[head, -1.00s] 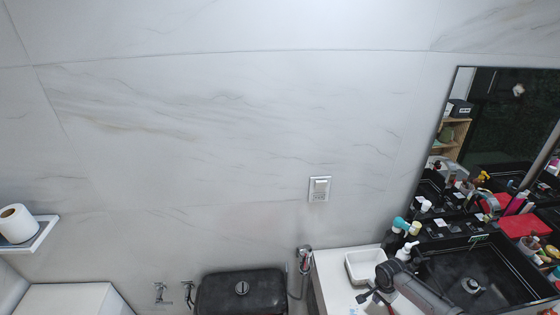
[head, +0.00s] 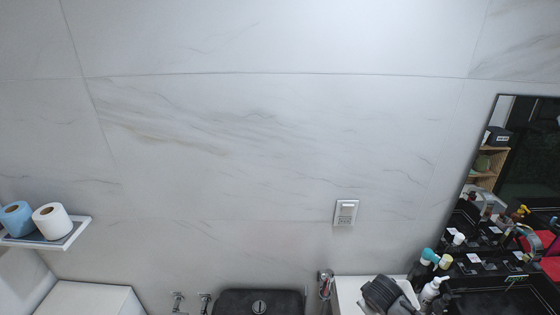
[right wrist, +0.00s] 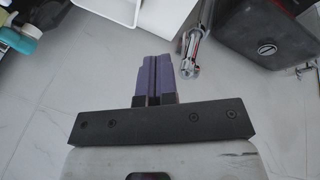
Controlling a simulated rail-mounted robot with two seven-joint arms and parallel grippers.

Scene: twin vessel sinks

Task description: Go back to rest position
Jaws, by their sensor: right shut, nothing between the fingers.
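My right gripper (right wrist: 157,62) shows in the right wrist view with its two purple fingers together and nothing between them. It is over the pale tiled floor, with no object touching the fingertips. My left gripper is in neither view.
A black toilet tank (head: 258,302) stands at the wall, beside a metal sprayer (head: 325,284). Bottles (head: 430,290) stand near the black sink. A shelf (head: 75,236) holds two rolls. The sprayer also shows near my right fingers (right wrist: 192,50).

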